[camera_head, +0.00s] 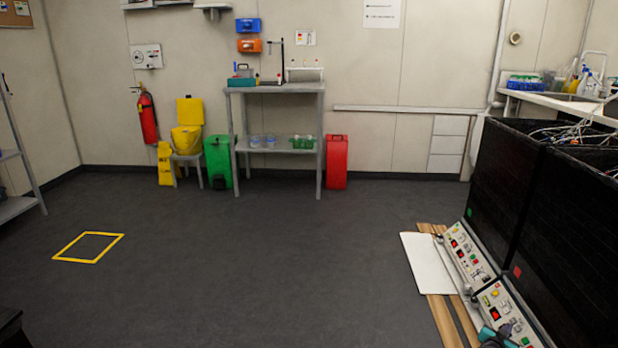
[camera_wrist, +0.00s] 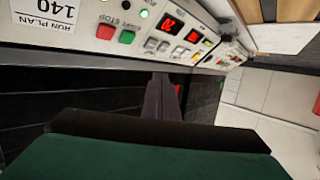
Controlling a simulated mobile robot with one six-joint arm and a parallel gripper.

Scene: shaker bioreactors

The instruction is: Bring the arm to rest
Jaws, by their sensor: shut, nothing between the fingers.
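My gripper (camera_wrist: 162,90) shows in the wrist view as dark fingers held together, with nothing between them, beyond its green body. It is close to the bioreactor control panel (camera_wrist: 150,38), which has a red button, a green button and red lit displays. In the head view part of my gripper or wrist (camera_head: 497,336) shows at the bottom right, by the lower control panel (camera_head: 510,312). I cannot tell whether it touches the panel. Two black shaker bioreactors (camera_head: 515,190) stand at the right with wires on top.
A white board (camera_head: 428,265) lies on wooden slats left of the panels. The grey floor (camera_head: 250,260) is open, with a yellow taped square (camera_head: 88,247) at left. A grey bench (camera_head: 275,88), bins and a fire extinguisher (camera_head: 147,117) stand along the back wall.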

